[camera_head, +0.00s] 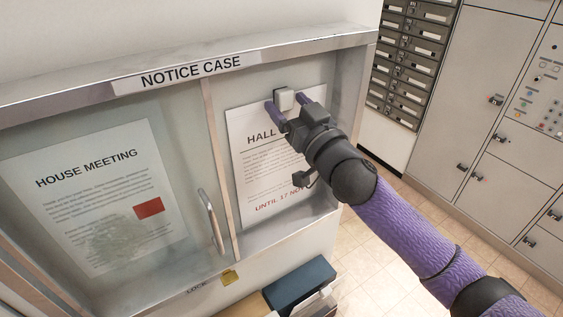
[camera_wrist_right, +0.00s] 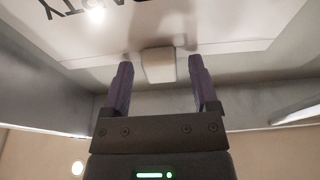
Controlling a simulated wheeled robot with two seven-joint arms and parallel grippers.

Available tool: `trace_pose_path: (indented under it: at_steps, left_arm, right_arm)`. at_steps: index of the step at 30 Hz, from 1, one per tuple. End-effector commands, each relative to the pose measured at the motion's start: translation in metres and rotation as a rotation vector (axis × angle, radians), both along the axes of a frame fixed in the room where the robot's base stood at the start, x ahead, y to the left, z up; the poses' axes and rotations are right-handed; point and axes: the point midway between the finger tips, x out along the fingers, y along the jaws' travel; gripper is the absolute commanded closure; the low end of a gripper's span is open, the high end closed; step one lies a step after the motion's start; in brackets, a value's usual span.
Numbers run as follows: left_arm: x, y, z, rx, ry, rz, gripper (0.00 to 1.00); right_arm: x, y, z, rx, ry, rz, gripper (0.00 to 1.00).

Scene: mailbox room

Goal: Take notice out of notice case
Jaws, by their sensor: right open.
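The notice case (camera_head: 100,62) is a metal-framed wall case. A "HALL" notice (camera_head: 243,167) with red text at its foot hangs in its right half, partly hidden by my right arm. A pale clip or magnet (camera_head: 284,99) sits at the notice's top edge; it also shows in the right wrist view (camera_wrist_right: 158,65). My right gripper (camera_head: 286,108) is open, its two purple fingers on either side of the clip. I cannot tell whether they touch it. A "HOUSE MEETING" notice (camera_head: 85,190) shows in the left half, behind a pane with a handle (camera_head: 211,220). My left gripper is not in view.
A dark blue box (camera_head: 299,286) stands below. Mailboxes (camera_head: 412,60) and grey lockers (camera_head: 480,110) line the right wall. Tiled floor (camera_head: 375,270) is open at the right.

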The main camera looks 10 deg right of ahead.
Motion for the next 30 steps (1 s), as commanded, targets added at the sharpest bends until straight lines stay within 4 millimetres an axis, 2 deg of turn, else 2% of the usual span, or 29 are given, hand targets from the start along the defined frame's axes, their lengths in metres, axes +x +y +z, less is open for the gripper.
trace_pose_path:
  at_steps: [1,2,12,30]
  left_arm:
    - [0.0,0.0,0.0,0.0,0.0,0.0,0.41]
    - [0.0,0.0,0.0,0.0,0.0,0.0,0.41]
    - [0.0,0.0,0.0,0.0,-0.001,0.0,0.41]
    - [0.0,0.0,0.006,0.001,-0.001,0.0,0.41]
  right_arm:
    - [0.0,0.0,0.0,0.0,0.0,0.0,0.24]
    - [0.0,0.0,0.0,0.0,0.0,0.0,0.28]
    - [0.0,0.0,0.0,0.0,-0.001,0.0,1.0]
    - [-0.019,-0.007,0.0,0.001,-0.001,0.0,1.0]
